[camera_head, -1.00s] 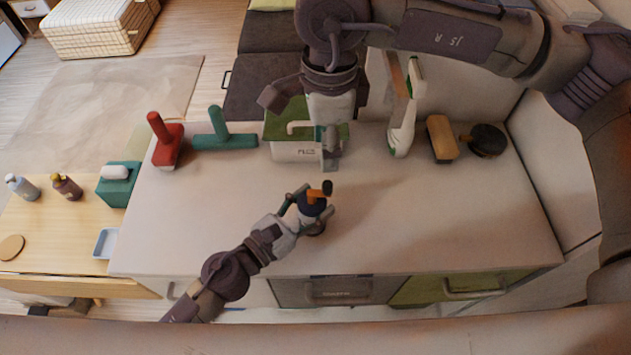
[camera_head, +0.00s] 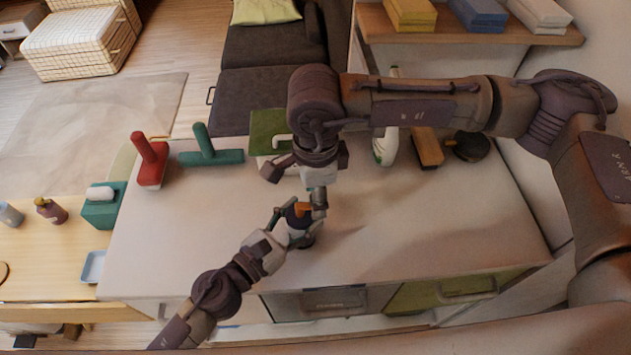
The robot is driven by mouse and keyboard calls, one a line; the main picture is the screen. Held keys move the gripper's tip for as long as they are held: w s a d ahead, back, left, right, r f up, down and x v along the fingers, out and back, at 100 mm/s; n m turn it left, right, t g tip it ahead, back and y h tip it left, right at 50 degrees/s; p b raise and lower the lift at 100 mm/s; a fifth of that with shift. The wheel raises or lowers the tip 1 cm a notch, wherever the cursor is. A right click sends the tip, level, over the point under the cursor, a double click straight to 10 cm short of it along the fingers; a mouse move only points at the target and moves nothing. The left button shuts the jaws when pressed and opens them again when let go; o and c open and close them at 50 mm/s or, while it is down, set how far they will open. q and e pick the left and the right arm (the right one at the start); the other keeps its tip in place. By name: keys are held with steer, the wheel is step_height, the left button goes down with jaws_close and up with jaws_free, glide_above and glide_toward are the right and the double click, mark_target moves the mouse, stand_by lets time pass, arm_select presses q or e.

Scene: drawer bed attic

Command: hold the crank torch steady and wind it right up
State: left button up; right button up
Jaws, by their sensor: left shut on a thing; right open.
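The crank torch (camera_head: 301,220) stands on the white counter, small and dark with an orange crank (camera_head: 302,208) on top. My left gripper (camera_head: 292,226) comes in from the lower left and is shut on the torch's body. My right gripper (camera_head: 318,208) points down from above, just right of the crank. It is open, and its fingertips are close to the crank. I cannot tell whether they touch it. The crank's knob is partly hidden by the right gripper.
On the counter (camera_head: 200,235) stand a red-handled tool (camera_head: 150,162), a green T-shaped tool (camera_head: 212,156) and a green-and-white box (camera_head: 265,130) behind my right arm. A white bottle (camera_head: 385,148), a wooden block brush (camera_head: 427,148) and a dark round brush (camera_head: 470,147) stand at the back right.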

jaws_close()
stand_by(0.3)
steer(key=shift+w, duration=0.1)
steer(key=shift+w+a, duration=0.1)
steer(key=shift+w, duration=0.25)
steer(key=shift+w+a, duration=1)
steer(key=shift+a, duration=0.25)
